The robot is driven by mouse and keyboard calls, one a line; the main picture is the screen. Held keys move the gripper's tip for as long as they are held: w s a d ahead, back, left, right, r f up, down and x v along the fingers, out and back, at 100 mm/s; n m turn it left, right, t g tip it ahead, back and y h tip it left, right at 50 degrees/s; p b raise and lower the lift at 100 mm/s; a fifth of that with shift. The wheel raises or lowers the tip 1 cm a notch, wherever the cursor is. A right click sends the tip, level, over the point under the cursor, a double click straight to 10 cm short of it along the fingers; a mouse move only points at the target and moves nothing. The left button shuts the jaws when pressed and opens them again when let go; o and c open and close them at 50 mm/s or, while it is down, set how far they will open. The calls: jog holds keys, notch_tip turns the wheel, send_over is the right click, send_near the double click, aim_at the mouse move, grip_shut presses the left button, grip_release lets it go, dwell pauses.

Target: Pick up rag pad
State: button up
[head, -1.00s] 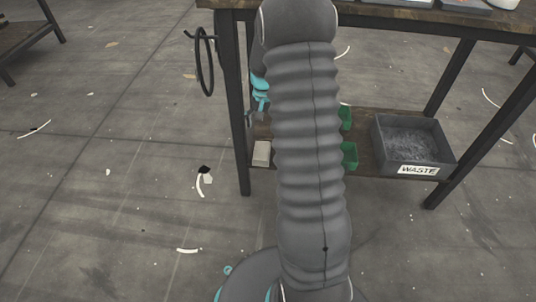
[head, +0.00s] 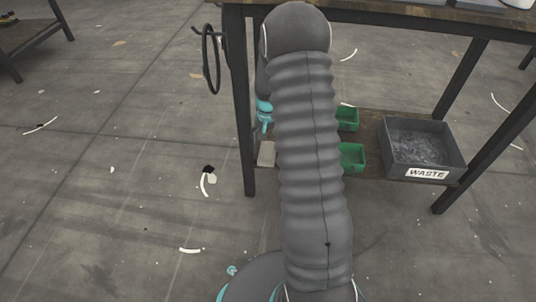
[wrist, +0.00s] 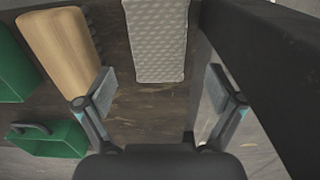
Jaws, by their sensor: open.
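The rag pad (wrist: 156,42) is a pale grey, quilted rectangular pad lying on the brown lower shelf (wrist: 150,112). In the wrist view it is at the top centre, its far end cut off by the frame. In the head view a small pale piece (head: 267,153), apparently the same pad, shows at the shelf's left end, partly behind my arm. My gripper (wrist: 160,92) is open and empty, with its fingers spread wide. In the wrist view the pad lies ahead of and between the fingertips, with no visible contact. My arm hides most of the gripper in the head view.
Green bins (wrist: 50,138) stand further left. A dark table leg (wrist: 262,70) rises close on the right. A grey WASTE bin (head: 424,150) sits on the shelf's right, under the tabletop (head: 400,14).

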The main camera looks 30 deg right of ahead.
aim_at(268, 147)
jog(key=f, duration=0.4)
jog(key=shift+s+f+b, duration=0.1)
jog(key=shift+s+b, duration=0.15)
jog(key=shift+b, duration=0.1)
jog(key=c, duration=1.2)
jog(key=shift+c, duration=0.2)
notch_tip(268, 147, up, 5)
jog(key=shift+f+p, duration=0.2)
jog(key=shift+p, duration=0.3)
jog(key=s+d+r, duration=0.2)
jog(key=s, duration=0.1)
jog(key=s+d+r, duration=0.2)
jog(key=d, duration=0.1)
jog(key=s+d+r+p, duration=0.1)
jog(key=s+d+r, duration=0.1)
jog(key=s+d, duration=0.1)
jog(key=shift+s+r, duration=0.25)
jog(key=shift+s, duration=0.05)
